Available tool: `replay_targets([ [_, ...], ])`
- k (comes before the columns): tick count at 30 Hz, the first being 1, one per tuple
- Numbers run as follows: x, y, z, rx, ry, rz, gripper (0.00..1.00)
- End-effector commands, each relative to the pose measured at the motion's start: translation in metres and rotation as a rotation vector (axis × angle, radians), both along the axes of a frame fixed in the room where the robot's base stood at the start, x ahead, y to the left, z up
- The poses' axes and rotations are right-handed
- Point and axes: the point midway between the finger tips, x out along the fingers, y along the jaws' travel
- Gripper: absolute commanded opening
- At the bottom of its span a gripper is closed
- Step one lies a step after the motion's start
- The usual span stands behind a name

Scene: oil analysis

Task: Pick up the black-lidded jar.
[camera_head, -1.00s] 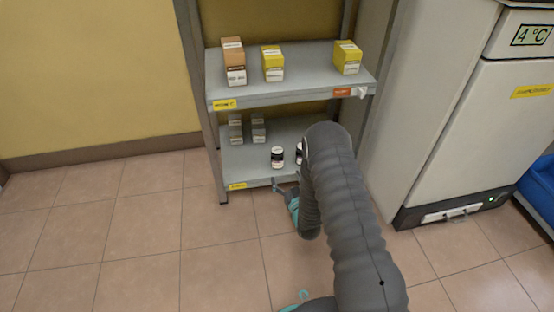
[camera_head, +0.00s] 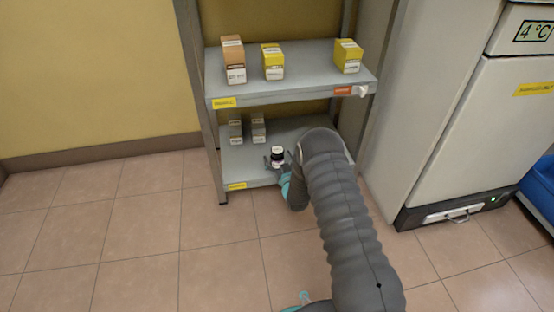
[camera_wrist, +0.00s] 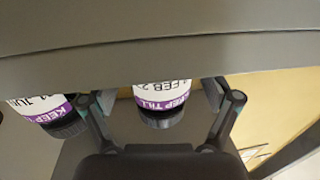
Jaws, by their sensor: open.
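A small jar with a dark lid and a white label (camera_head: 277,153) stands on the lower shelf. In the wrist view a jar with a white and purple label (camera_wrist: 162,92) sits between my fingers, its dark end pointing down in the picture. My gripper (camera_head: 275,165) is open at the shelf's front, with its fingers on either side of this jar. The fingers also show in the wrist view (camera_wrist: 162,100), apart from the jar. A second similar jar (camera_wrist: 45,112) is at the left of the wrist view, outside the fingers; my arm hides it in the head view.
A fridge (camera_head: 450,120) stands to the right. The floor at left is clear.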

Motion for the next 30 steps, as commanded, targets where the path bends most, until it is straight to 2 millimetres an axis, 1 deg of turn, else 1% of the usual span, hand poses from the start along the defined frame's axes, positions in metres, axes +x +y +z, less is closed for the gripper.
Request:
replay_targets([
  [6, 0.001, 0.0, 0.0, 0.0, 0.001, 0.0, 0.88],
  [7, 0.001, 0.0, 0.0, 0.0, 0.001, 0.0, 0.83],
  [8, 0.001, 0.0, 0.0, 0.0, 0.001, 0.0, 0.76],
  [9, 0.001, 0.0, 0.0, 0.0, 0.001, 0.0, 0.66],
  [11, 0.001, 0.0, 0.0, 0.0, 0.001, 0.0, 0.51],
  [12, 0.001, 0.0, 0.0, 0.0, 0.001, 0.0, 0.41],
  [14, 0.001, 0.0, 0.0, 0.0, 0.001, 0.0, 0.26],
  [15, 0.001, 0.0, 0.0, 0.0, 0.001, 0.0, 0.16],
  [23, 0.001, 0.0, 0.002, 0.0, -0.001, 0.0, 0.16],
  [26, 0.001, 0.0, 0.01, 0.0, -0.002, 0.0, 0.16],
  [30, 0.001, 0.0, 0.033, 0.0, -0.002, 0.0, 0.16],
])
